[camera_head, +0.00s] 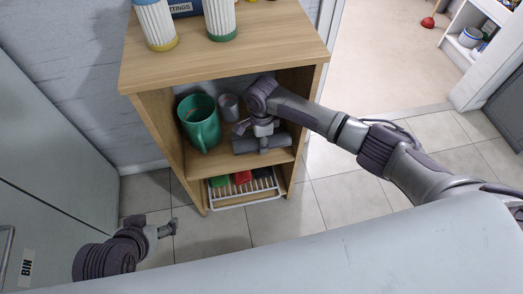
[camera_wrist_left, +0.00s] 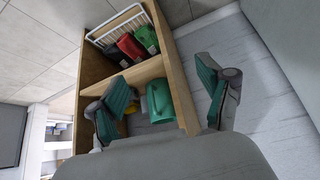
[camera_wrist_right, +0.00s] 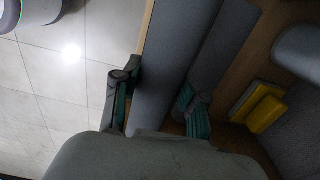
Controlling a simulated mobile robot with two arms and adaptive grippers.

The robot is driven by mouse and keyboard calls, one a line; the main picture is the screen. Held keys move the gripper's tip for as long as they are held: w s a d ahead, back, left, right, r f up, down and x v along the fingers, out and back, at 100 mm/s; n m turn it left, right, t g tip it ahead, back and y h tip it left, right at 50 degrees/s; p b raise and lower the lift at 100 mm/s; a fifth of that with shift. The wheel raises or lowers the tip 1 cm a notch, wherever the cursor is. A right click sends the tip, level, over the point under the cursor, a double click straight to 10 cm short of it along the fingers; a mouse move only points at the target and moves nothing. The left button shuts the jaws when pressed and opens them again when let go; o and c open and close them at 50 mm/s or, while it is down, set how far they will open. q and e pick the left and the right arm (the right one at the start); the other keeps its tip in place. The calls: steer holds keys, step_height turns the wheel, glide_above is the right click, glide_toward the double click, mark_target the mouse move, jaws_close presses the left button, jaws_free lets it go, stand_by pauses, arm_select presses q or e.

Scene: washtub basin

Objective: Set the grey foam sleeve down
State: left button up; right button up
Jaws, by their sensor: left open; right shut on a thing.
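The grey foam sleeve (camera_head: 245,145) lies level at the front of the cabinet's middle shelf (camera_head: 218,165). In the right wrist view the sleeve (camera_wrist_right: 178,60) runs as a long dark tube between the two fingers. My right gripper (camera_head: 264,134) reaches in from the right and is shut on the sleeve, hiding part of it. I cannot tell whether the sleeve touches the shelf. My left gripper (camera_head: 168,229) is open and empty, low in front of the cabinet. Its spread fingers show in the left wrist view (camera_wrist_left: 163,92).
A green jug (camera_head: 200,125) and a grey cup (camera_head: 230,107) stand left of the sleeve. A yellow block (camera_wrist_right: 262,108) shows in the right wrist view. Below is a white wire rack (camera_head: 245,197) with red and green items. Filter cartridges (camera_head: 221,18) stand on top.

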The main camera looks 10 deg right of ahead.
steer(key=shift+f, duration=0.6)
step_height(320, 180, down, 2)
steer(key=shift+f+b, duration=0.2)
steer(key=shift+b, duration=0.65)
steer(key=shift+w+f+b, duration=0.15)
steer(key=shift+f+b, duration=0.35)
steer(key=shift+f, duration=0.15)
arm_select(q)
steer(key=w+d+r+t+h, duration=0.2)
steer(key=w+d+r+t, duration=0.1)
steer(key=w+r+t, duration=0.4)
steer(key=shift+w+d+r+t, duration=0.4)
steer(key=shift+w+r, duration=0.55)
steer(key=shift+w, duration=0.3)
arm_select(e)
steer(key=shift+f, duration=0.15)
steer(key=o, duration=0.7)
arm_select(q)
steer(key=shift+f, duration=0.1)
arm_select(e)
steer(key=shift+o, duration=0.2)
